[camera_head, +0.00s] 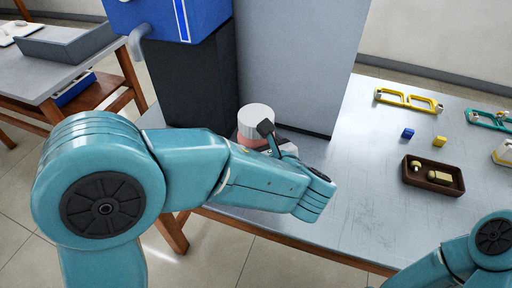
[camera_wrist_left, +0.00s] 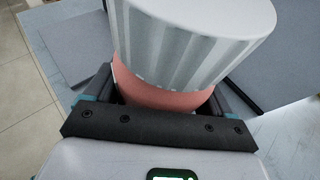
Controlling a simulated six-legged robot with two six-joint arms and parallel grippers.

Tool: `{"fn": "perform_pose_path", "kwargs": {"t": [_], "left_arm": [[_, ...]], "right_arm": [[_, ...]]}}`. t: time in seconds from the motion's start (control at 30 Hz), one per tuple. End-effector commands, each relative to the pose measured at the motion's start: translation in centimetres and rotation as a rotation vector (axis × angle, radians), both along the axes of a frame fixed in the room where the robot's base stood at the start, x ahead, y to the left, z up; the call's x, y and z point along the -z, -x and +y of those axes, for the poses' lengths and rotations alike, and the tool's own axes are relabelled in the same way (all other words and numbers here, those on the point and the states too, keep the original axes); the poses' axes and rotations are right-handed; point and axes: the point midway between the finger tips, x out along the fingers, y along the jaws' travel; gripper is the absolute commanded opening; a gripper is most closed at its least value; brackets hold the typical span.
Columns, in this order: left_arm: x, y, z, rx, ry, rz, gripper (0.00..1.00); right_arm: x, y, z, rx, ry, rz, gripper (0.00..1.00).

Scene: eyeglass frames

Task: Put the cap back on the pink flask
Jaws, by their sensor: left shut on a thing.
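The pink flask (camera_head: 247,142) stands at the table's left part, close to the grey panel, mostly hidden behind my left arm. The white ribbed cap (camera_head: 256,118) sits over its top. In the left wrist view the cap (camera_wrist_left: 195,35) is large and the pink body (camera_wrist_left: 160,92) shows as a band under it. I cannot tell whether the cap is fully seated. My left gripper (camera_wrist_left: 165,97) is shut on the pink flask, its fingers on either side of the body below the cap. My right gripper is out of view.
A tall grey panel (camera_head: 295,60) stands right behind the flask. The table's middle is clear.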

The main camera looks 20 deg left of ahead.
Motion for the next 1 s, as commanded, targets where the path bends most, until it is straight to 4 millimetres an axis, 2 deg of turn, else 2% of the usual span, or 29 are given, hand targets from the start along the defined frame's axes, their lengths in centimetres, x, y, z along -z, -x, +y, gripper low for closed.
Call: {"fn": "perform_pose_path", "kwargs": {"t": [0.27, 0.5, 0.7, 0.8, 1.0], "left_arm": [[-4.5, -0.1, 0.0, 0.000, 0.001, -0.011, 0.01], [-11.1, -0.1, 0.0, -0.001, 0.003, -0.011, 0.01], [-15.7, -0.1, 0.0, 0.000, 0.003, -0.009, 0.01], [-17.4, -0.1, 0.0, -0.001, 0.002, -0.009, 0.01], [-19.3, -0.1, 0.0, 0.000, 0.001, -0.006, 0.01]], "right_arm": [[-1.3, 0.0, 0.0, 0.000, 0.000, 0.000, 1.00], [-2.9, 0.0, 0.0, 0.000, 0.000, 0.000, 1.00], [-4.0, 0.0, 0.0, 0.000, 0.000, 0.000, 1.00], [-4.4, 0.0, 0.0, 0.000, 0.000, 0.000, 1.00], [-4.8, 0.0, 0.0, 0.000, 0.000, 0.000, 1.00]]}}
